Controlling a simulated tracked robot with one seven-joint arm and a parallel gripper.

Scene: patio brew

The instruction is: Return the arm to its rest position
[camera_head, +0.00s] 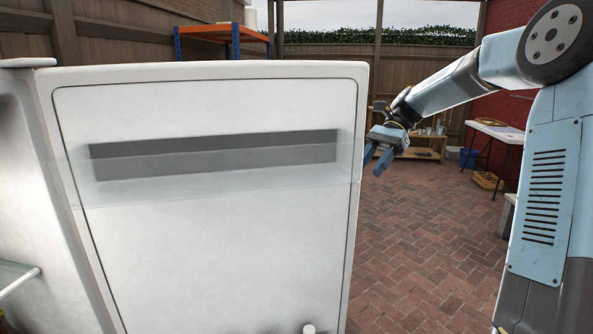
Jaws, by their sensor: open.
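My arm reaches in from the right side of the head view, stretched out to the left. My gripper (376,160) hangs at its end, pointing down and left, with its two fingers apart and nothing between them. It is in the air just right of the edge of a large white door (220,240). I cannot tell how far the fingers are from the door.
The white door fills the left half, with a grey recessed strip and a glassy shelf (18,278) beside it. Behind are a wooden bench (420,154), a white table (498,130), a blue bucket (469,157) and an orange-blue rack (235,32). Brick paving (420,240) is clear.

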